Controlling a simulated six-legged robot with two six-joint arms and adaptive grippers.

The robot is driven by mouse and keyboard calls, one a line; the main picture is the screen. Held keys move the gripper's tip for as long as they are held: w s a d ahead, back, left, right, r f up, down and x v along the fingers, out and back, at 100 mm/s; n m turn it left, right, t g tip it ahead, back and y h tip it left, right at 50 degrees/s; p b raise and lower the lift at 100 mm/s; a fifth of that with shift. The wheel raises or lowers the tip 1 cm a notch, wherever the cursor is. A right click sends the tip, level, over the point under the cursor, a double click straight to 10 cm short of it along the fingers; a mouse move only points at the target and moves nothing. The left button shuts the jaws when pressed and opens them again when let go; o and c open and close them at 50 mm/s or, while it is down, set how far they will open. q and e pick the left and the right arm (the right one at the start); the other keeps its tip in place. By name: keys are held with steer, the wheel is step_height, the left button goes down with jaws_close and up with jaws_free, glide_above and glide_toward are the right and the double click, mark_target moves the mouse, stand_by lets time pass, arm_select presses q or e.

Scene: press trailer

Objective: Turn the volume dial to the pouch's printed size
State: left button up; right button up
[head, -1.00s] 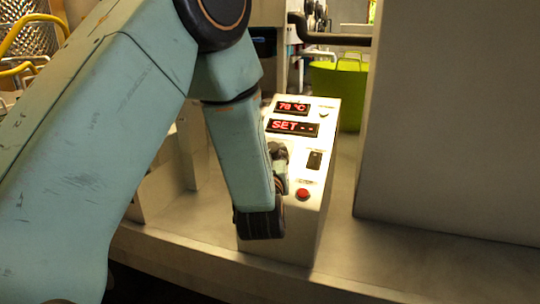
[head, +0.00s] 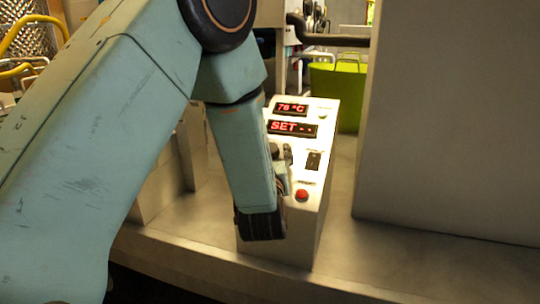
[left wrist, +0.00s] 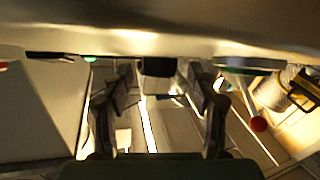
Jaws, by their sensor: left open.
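The white control box (head: 312,215) stands on the counter, with a red-lit temperature display (head: 291,108) and a lower display (head: 292,128) reading "SET" and two dashes. My left arm comes down over the box's left side. My left gripper (head: 281,152) is close to its sloped face, its dark fingertips partly hidden by the wrist. In the left wrist view the two fingers (left wrist: 160,88) stand apart with a gap between them. A dark block (left wrist: 157,66) shows beyond the gap; I cannot tell if it is the dial. No dial is clearly visible in the head view. The pouch and my right gripper are not in view.
A red button (head: 302,195) and a black switch (head: 313,160) sit on the box face, right of my gripper. A large grey panel (head: 450,120) rises at the right. A green tub (head: 336,95) stands behind. The counter (head: 400,240) in front of the panel is clear.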

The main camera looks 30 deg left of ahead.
arm_select(q)
steer(key=v, duration=0.5)
steer(key=shift+s+d, duration=0.25)
steer(key=shift+v, duration=0.95)
steer(key=shift+a, duration=0.1)
